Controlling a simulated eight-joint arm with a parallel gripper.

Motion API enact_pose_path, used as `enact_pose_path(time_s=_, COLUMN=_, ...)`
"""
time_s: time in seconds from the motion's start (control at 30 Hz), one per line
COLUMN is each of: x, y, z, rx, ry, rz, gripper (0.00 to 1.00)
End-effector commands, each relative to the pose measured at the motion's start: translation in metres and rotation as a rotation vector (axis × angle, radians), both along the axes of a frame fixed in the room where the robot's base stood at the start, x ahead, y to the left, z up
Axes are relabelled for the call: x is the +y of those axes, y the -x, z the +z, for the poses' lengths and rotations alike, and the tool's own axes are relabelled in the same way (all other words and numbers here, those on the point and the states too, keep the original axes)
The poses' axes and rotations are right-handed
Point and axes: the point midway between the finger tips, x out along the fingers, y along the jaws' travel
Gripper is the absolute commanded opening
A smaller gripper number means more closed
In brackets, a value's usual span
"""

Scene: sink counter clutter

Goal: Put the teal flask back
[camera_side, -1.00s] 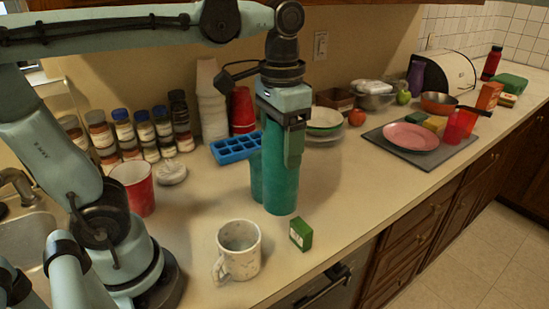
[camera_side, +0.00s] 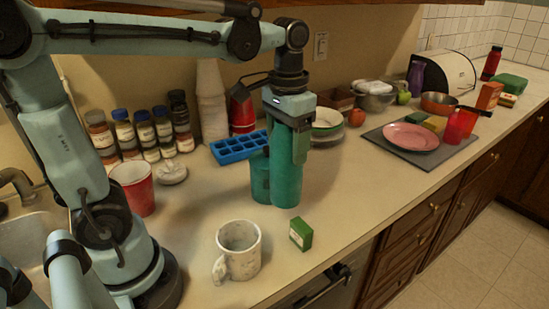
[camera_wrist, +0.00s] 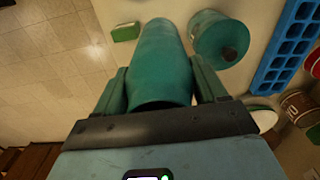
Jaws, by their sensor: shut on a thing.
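A tall teal flask (camera_side: 287,183) is upright in my gripper (camera_side: 290,150), whose fingers close on its sides. In the wrist view, the flask (camera_wrist: 160,62) lies between the two fingers (camera_wrist: 160,88). I cannot tell whether its base touches the counter. A second, shorter teal container (camera_side: 260,182) stands just left of it in the side view, partly hidden behind it. In the wrist view this container (camera_wrist: 215,38) has a dark knob and is apart from the held flask.
A blue ice tray (camera_side: 240,147) lies behind the teal container. A white mug (camera_side: 240,248) and a green box (camera_side: 301,233) stand in front. A red cup (camera_side: 134,188) and jars are left. A mat with a pink plate (camera_side: 411,137) is right; counter between is clear.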

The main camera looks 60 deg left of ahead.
Motion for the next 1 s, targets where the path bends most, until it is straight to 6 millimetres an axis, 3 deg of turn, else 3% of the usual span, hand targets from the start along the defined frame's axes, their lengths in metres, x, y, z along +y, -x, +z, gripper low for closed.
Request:
enact_pose_path(time_s=0.17, x=0.002, y=0.018, z=0.010, rx=0.000, ry=0.000, rz=0.158, gripper=0.17)
enact_pose_path(time_s=0.6, x=0.007, y=0.096, z=0.039, rx=0.000, ry=-0.003, rz=0.898, gripper=0.17)
enact_pose_path(time_s=0.8, x=0.008, y=0.116, z=0.043, rx=-0.002, ry=-0.003, rz=1.097, gripper=0.17)
enact_pose_path(time_s=1.0, x=0.016, y=0.121, z=0.039, rx=-0.002, ry=-0.003, rz=1.165, gripper=0.17)
